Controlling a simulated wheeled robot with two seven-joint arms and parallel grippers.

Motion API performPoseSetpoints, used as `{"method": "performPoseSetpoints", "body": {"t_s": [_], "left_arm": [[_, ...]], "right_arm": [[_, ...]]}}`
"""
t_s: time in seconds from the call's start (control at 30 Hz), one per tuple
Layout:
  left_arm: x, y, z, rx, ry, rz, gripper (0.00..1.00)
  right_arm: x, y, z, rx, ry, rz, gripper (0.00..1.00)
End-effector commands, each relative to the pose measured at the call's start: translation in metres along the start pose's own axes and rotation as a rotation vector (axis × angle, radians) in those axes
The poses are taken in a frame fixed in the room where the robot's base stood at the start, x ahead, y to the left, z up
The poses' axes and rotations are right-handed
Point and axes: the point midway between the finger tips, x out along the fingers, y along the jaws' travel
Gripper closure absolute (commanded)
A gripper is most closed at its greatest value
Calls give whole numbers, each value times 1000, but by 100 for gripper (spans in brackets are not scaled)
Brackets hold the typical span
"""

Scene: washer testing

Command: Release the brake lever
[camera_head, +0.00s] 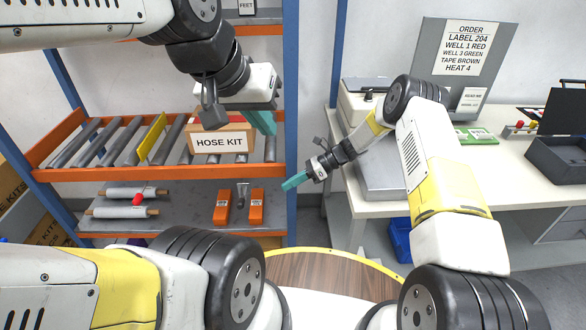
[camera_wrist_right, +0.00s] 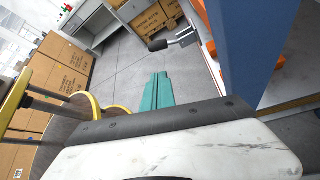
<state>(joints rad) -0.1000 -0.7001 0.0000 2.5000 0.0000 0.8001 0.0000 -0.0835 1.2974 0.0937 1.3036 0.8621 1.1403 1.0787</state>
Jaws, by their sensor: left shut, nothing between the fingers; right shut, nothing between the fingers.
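No brake lever is labelled. A grey bar with a black grip (camera_wrist_right: 170,42) sticks out beside the blue post in the right wrist view and looks like a lever. A small grey upright piece (camera_head: 242,190) shows between two orange items in the head view; I cannot tell if it is the same thing. My right gripper (camera_head: 294,181) is shut and empty, near the rack's right post; its teal fingers (camera_wrist_right: 158,92) point toward open floor, apart from the bar. My left gripper (camera_head: 264,122) is shut and empty, in front of the hose kit box's right end.
The rack's blue post (camera_head: 291,120) stands close to both grippers. The hose kit box (camera_head: 222,138) and a yellow plate (camera_head: 152,138) are on the roller shelf. Orange items (camera_head: 257,205) lie below. A white workbench (camera_head: 520,175) stands at right.

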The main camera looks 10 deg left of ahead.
Motion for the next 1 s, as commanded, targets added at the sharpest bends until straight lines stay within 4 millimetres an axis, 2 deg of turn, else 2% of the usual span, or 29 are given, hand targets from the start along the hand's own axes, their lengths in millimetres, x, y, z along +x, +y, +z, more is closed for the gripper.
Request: {"method": "performPoseSetpoints", "body": {"t_s": [0.1,0.6,0.8,1.0], "left_arm": [[0,0,0,0,0,0,100],[0,0,0,0,0,0,100],[0,0,0,0,0,0,100],[0,0,0,0,0,0,100]], "right_arm": [[29,1,-1,0,1,5,100],[135,0,0,-1,1,2,100],[160,0,0,-1,1,0,100],[167,-1,0,-1,0,-1,100]]}}
